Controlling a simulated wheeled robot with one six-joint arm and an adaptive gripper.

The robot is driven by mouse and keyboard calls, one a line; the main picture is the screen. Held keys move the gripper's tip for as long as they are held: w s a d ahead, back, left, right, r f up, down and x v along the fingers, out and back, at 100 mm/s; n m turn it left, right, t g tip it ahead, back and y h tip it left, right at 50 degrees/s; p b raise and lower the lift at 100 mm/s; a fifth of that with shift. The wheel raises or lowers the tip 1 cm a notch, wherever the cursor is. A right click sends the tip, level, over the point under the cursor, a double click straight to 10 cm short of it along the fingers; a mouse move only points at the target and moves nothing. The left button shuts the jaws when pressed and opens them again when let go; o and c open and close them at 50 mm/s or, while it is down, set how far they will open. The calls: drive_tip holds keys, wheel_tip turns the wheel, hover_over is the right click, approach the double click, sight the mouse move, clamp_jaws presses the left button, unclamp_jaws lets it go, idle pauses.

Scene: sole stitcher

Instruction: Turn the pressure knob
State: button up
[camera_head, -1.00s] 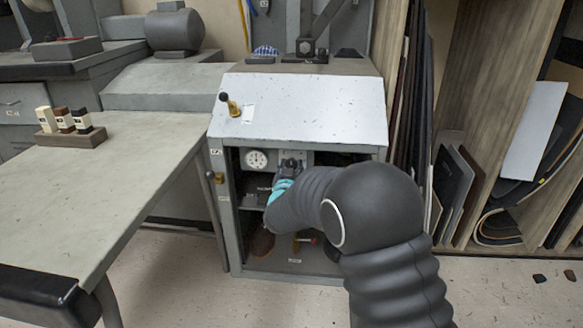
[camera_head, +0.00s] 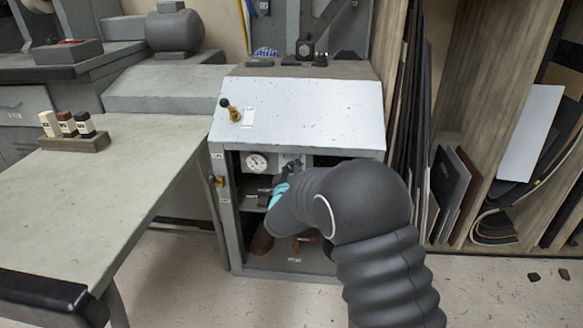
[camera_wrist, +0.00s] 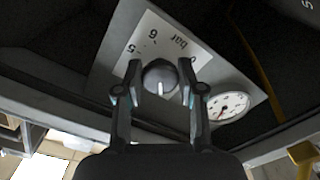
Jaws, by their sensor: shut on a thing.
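The pressure knob (camera_wrist: 160,77) is a dark round knob with a pale pointer line. In the wrist view it sits between the fingers of my gripper (camera_wrist: 159,84), which are shut on it from both sides. Its pointer line lies along the picture's lower side. Behind it is a white scale plate (camera_wrist: 152,37) with "5", "6" and "bar" visible; part of the scale is hidden by the gripper. A white round gauge (camera_wrist: 231,106) is beside the knob and also shows in the head view (camera_head: 257,162). In the head view my arm mostly covers the gripper and knob.
The knob is inside an open grey cabinet (camera_head: 228,237) with a sloped white top (camera_head: 301,105). A brass-coloured lever (camera_head: 231,109) stands on that top. A grey table (camera_head: 110,180) is at left, and sheet racks (camera_head: 493,120) are at right.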

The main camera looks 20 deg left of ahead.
drive_tip(key=shift+r+n, duration=0.1)
drive_tip(key=shift+n, duration=0.6)
drive_tip(key=shift+p, duration=0.3)
drive_tip(key=o, duration=1.1)
drive_tip(key=shift+o, duration=0.2)
drive_tip(key=v, duration=1.2)
